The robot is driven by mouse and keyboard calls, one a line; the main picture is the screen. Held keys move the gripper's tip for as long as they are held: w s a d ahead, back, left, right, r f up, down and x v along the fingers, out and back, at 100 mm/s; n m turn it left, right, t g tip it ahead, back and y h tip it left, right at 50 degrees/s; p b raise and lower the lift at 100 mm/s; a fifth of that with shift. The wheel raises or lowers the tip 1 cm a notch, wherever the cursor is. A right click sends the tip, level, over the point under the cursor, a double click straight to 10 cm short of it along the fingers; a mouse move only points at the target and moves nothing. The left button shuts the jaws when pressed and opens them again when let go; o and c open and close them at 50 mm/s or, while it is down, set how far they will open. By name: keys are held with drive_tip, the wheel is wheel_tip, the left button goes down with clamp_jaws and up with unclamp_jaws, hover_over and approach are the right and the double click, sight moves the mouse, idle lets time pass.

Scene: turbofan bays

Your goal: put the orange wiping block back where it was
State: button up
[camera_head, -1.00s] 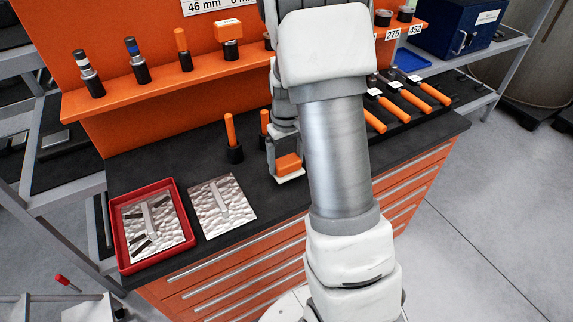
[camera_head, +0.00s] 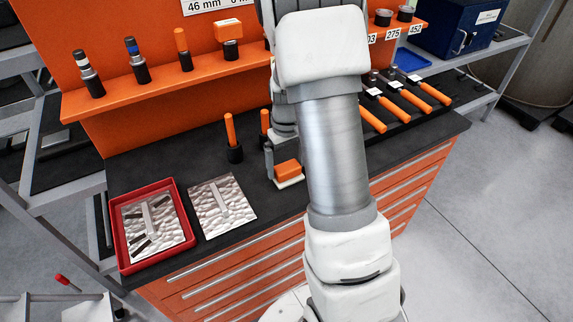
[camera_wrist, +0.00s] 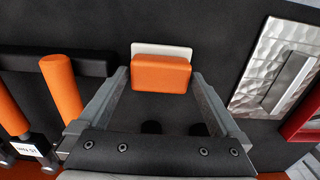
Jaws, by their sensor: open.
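The orange wiping block (camera_head: 287,169), with a white pad under it, is at the dark bench top, right of the patterned metal plate. In the wrist view the block (camera_wrist: 161,73) lies between the fingers of my gripper (camera_wrist: 160,80), with its white edge showing on the far side. The jaws are open, with a finger on each side of the block. A small gap seems to show at the fingers; contact is hard to tell. In the head view my arm hides most of the gripper and the bench just right of the block.
A patterned metal plate (camera_head: 222,205) and a red tray (camera_head: 127,254) holding another plate lie to the left. Upright orange handles (camera_head: 230,130) stand behind. Orange-handled tools (camera_head: 408,105) lie right. The orange shelf (camera_head: 120,98) carries several handled tools and another orange-and-white block (camera_head: 228,28).

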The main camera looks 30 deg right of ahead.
sight(286, 166)
wheel_tip(286, 166, up, 12)
drive_tip(key=s+a+r+t, duration=0.2)
drive_tip(key=s+a+r, duration=0.4)
drive_tip(key=s, duration=0.3)
drive_tip(key=s+a+r+t, duration=0.3)
drive_tip(key=s+a+r, duration=0.3)
drive_tip(key=s, duration=0.4)
drive_tip(key=shift+a+t, duration=0.2)
drive_tip(key=shift+t, duration=0.1)
